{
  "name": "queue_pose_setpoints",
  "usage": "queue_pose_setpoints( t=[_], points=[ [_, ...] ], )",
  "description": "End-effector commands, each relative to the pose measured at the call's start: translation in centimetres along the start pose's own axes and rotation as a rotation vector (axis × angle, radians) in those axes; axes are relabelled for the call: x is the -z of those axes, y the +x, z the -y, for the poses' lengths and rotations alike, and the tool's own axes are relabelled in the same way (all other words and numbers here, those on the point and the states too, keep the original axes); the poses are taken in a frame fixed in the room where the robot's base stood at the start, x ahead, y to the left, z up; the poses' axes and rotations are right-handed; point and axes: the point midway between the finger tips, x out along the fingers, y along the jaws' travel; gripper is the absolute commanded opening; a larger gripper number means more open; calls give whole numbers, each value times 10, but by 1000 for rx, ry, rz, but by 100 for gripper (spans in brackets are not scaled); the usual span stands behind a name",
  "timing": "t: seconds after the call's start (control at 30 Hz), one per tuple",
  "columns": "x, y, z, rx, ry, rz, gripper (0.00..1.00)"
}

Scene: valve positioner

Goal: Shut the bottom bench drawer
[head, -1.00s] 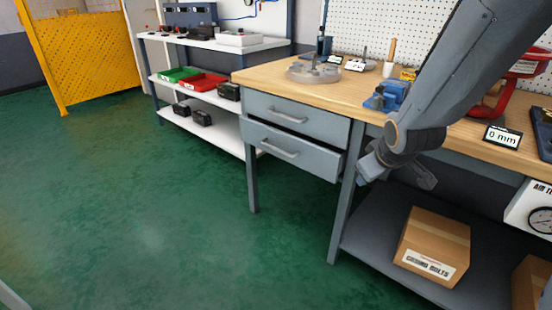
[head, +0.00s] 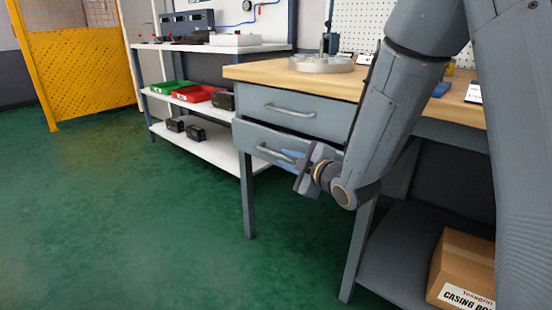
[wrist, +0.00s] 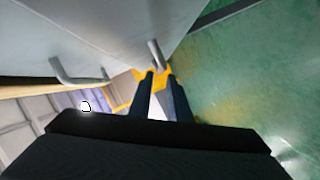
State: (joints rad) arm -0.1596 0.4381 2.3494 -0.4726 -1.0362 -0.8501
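The bottom bench drawer (head: 258,137) is grey and stands partly out from the bench front, with a dark gap above it. Its bar handle (head: 275,153) shows in the head view, and in the wrist view the handle (wrist: 155,55) lies just beyond my fingertips. My gripper (head: 302,168) is in front of the drawer's right part and hides some of it. In the wrist view its two dark fingers (wrist: 160,78) are apart with nothing seen between them. I cannot tell whether they touch the drawer.
The upper drawer (head: 300,110) is above it. The wooden benchtop (head: 265,72) carries a round metal part (head: 320,65). A cardboard box (head: 460,265) sits on the lower shelf at right. Green floor (head: 150,220) is clear at left.

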Motion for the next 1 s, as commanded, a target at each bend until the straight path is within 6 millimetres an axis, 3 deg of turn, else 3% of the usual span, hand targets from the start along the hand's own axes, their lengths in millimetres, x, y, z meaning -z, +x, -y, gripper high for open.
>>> queue_pose_setpoints(
  t=[0.3, 0.5, 0.87, 0.97, 1.0],
  points=[
    [-1, 47, 2, 2, 1, 0, 17],
    [-1, 68, 1, 1, 2, 2, 17],
    [-1, 72, 0, 2, 3, 3, 17],
    [-1, 72, 0, 2, 3, 3, 0],
    [-1, 72, 0, 2, 3, 3, 0]
  ],
)
